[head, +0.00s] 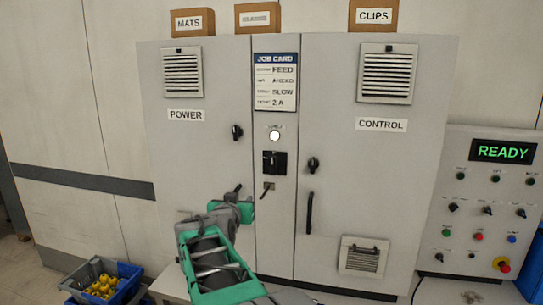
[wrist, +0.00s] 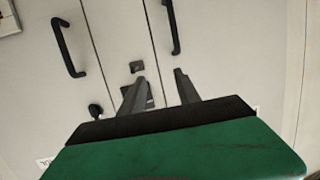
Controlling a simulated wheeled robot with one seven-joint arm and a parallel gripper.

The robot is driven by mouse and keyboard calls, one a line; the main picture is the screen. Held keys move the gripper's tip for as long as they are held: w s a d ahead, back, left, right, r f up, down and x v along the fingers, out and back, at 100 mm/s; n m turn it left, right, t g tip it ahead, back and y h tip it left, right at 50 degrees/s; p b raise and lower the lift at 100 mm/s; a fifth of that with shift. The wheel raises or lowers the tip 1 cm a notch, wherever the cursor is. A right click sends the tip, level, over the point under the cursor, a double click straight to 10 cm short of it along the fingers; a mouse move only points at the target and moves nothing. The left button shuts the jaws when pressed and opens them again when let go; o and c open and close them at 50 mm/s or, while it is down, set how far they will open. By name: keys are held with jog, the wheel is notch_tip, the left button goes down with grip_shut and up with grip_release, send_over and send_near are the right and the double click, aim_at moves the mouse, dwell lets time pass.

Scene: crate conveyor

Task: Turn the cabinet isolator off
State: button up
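The cabinet (head: 216,70) has two doors labelled POWER and CONTROL with a narrow centre panel. The isolator (head: 274,162) appears to be the black switch on that panel, under a lit white lamp (head: 274,134). I cannot read its position. A small fitting with a dark lever (head: 268,187) sits below it. My gripper (wrist: 160,88) is open and empty, its two fingers pointing at the cabinet front. In the head view it is low and left of the isolator. In the wrist view a dark fitting shows partly behind the left finger.
Dark knobs sit on the POWER door (head: 237,132) and CONTROL door (head: 313,164). A handle (head: 309,213) stands out from the CONTROL door. A control panel reading READY (head: 503,151) is at the right.

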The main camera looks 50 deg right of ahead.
aim_at(273, 165)
jog(key=d+r+h+p, duration=0.1)
jog(key=d+r, duration=0.1)
jog(key=d, duration=0.2)
jog(key=d+r+m+h+p, duration=0.1)
jog(key=d+r, duration=0.1)
jog(key=d, duration=0.3)
jog(key=s+d+r+g+h+p, duration=0.1)
jog(key=d+r, duration=0.1)
jog(key=d, duration=0.2)
jog(key=shift+d+r+m+h+p, duration=0.3)
jog(key=shift+r+m, duration=0.1)
jog(key=shift+w+d+f, duration=0.15)
jog(key=shift+w+d, duration=0.15)
jog(key=shift+d, duration=0.15)
jog(key=shift+c, duration=0.6)
grip_shut()
